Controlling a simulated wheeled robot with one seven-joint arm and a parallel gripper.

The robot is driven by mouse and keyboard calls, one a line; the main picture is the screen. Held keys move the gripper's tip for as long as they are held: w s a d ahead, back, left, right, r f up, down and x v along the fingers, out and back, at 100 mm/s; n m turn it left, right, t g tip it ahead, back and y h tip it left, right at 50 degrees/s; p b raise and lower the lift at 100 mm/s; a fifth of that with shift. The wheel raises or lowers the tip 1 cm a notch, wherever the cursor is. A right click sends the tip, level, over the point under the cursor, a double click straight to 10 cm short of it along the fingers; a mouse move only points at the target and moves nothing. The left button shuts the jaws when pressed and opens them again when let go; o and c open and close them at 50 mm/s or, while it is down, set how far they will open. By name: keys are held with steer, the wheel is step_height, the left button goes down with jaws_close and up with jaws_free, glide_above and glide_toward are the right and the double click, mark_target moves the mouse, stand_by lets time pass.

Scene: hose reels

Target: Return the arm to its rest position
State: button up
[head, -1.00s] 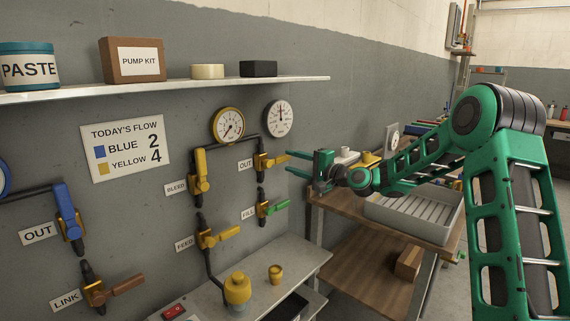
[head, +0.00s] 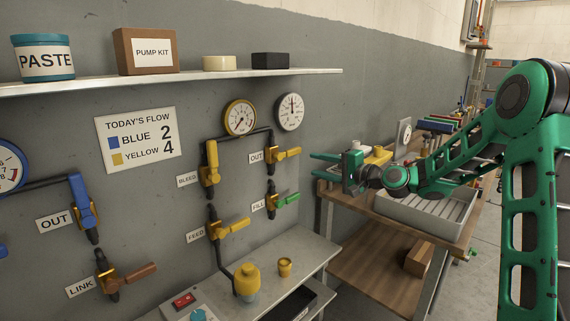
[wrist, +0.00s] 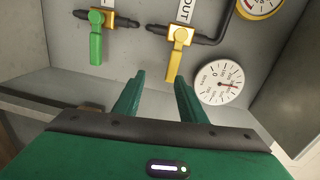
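My green gripper (head: 325,167) is at the right of the head view, its two fingers pointing left toward the wall. The fingers are apart with nothing between them. In the wrist view my gripper (wrist: 156,82) also shows open and empty, with the yellow OUT valve handle (wrist: 175,62) and the green FILL valve handle (wrist: 96,45) beyond the fingertips. In the head view the yellow OUT handle (head: 287,153) and green FILL handle (head: 287,198) lie left of the fingers, apart from them. My arm reaches in from the right edge.
A wooden bench (head: 338,192) with a grey tray (head: 400,218) stands below and behind my arm. A wall shelf (head: 190,79) holds a paste jar, a pump kit box and smaller items. Gauges, including a white one (head: 289,112), and several valves line the wall. A low metal shelf (head: 305,262) holds yellow containers.

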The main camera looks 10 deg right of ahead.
steer(key=s+d+f+n+g+h, duration=0.1)
steer(key=s+d+f+g+h, duration=0.2)
steer(key=s, duration=0.4)
steer(key=s+d+f+n+g+h, duration=0.2)
steer(key=s+d+f, duration=0.1)
steer(key=s+d, duration=0.3)
steer(key=s+d+f+n+g+h, duration=0.1)
steer(key=s+d+f+g+h, duration=0.15)
steer(key=s, duration=0.65)
steer(key=s+d+f+g+h, duration=0.1)
steer(key=s+d+g, duration=0.2)
steer(key=s, duration=1.3)
steer(key=s+d+f+g+h, duration=0.1)
steer(key=s+d+g+h, duration=0.1)
steer(key=s, duration=1.4)
steer(key=d+g, duration=0.1)
steer(key=d, duration=0.1)
steer(key=shift+d+m, duration=0.4)
steer(key=shift+w+f, duration=0.1)
steer(key=shift+f, duration=0.05)
